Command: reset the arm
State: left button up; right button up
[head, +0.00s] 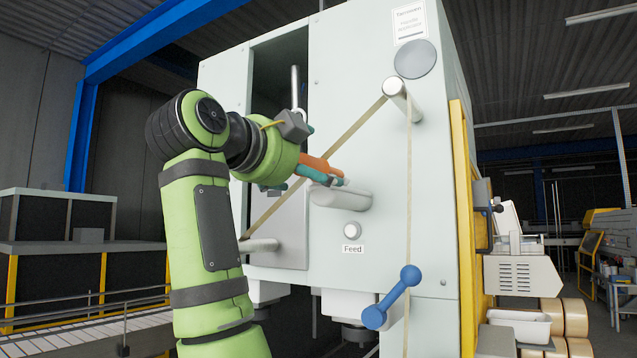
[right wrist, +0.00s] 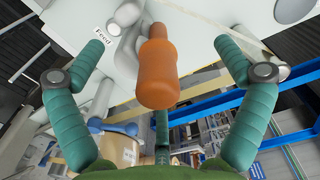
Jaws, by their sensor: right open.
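My right arm rises in the head view, green with dark bands. In the right wrist view the teal fingers of this gripper (right wrist: 161,46) are spread wide, left and right. I see nothing held. A pale rounded handle (head: 342,198) is just beyond the fingertips; I cannot tell whether they touch. My left gripper is not in view.
The machine (head: 360,90) has a dark opening at left, a thin belt over a peg (head: 394,87), a "Feed" button (head: 352,230) and a blue two-ended crank (head: 392,297). A yellow post (head: 464,220) edges its right side. A railed conveyor (head: 90,330) lies at left.

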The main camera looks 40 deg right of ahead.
jog(key=shift+w+d+f, duration=0.15)
jog(key=shift+w+d, duration=0.1)
jog(key=shift+d, duration=0.05)
grip_shut()
jog(key=shift+s+a, duration=0.1)
jog(key=shift+a, duration=0.1)
dwell(0.7)
jog(key=shift+d+r, duration=0.25)
jog(key=shift+r, duration=0.8)
jog(key=shift+a+r, duration=0.15)
jog(key=shift+r, duration=0.4)
